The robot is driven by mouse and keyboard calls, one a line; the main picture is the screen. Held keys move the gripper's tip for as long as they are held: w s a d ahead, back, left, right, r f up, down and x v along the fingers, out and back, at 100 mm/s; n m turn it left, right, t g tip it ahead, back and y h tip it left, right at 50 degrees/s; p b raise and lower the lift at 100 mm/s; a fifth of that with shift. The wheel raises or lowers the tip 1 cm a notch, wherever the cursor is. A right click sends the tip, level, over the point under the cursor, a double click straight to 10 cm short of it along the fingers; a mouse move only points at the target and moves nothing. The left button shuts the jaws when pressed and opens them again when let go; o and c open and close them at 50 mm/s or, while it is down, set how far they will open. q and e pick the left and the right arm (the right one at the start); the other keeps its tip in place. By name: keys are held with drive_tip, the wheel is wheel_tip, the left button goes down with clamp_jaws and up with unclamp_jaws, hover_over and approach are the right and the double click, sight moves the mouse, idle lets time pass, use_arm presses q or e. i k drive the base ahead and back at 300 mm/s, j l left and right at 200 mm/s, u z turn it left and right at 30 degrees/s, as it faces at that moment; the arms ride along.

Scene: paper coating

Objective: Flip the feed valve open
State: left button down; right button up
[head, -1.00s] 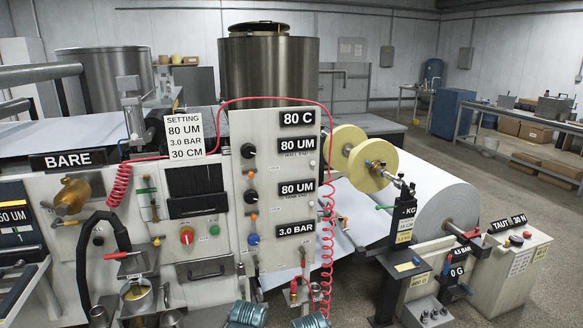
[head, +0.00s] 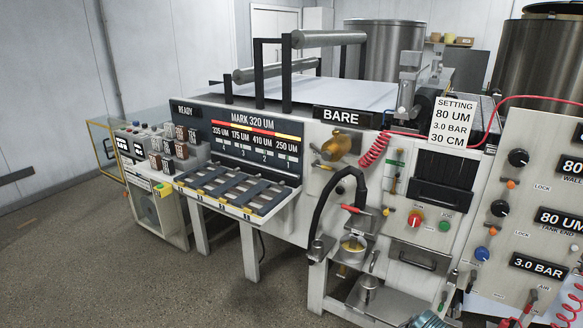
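A valve with a red lever (head: 352,209) sits on the front of the coating machine, beside the black curved hose (head: 330,200). The red lever lies roughly level, tilted slightly down to the right. A brass cylinder (head: 343,143) with small levers at its left is mounted above it. No label shows which of these is the feed valve, and I cannot tell whether it is open or closed. A metal cup with yellowish contents (head: 353,246) stands below the red lever. Neither of my grippers shows in the head view.
The machine front (head: 290,225) carries a rack of dark trays (head: 237,189) at its left. A control panel (head: 520,205) with knobs and a red coiled air hose (head: 570,305) stands at the right. A control console (head: 155,165) is at the far left. Open floor (head: 80,250) lies at the lower left.

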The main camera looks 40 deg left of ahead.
sight(316, 163)
drive_tip(key=u, duration=1.1)
